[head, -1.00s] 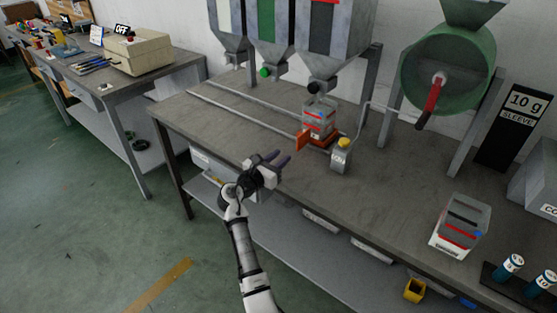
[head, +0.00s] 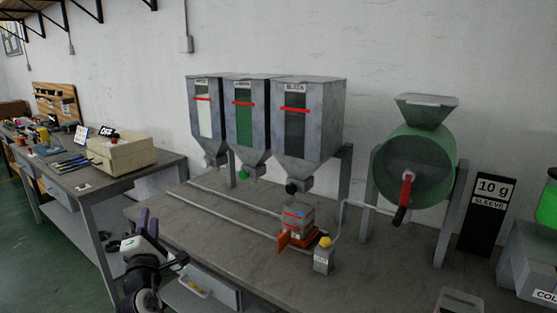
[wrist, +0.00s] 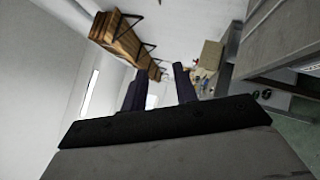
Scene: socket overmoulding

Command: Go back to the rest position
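My gripper (head: 148,222) is at the lower left of the head view, in front of the bench's left end, with its dark purple fingers pointing up. In the wrist view the gripper (wrist: 157,84) has its two fingers apart and nothing between them. It touches nothing that I can see. Part of my arm shows below it at the bottom edge of the head view.
A grey bench (head: 235,225) carries a clear box (head: 298,218) on an orange carriage (head: 297,239) below three hoppers (head: 312,125). A green drum (head: 417,160) with a red handle stands right. Another bench with a beige machine (head: 122,152) is left.

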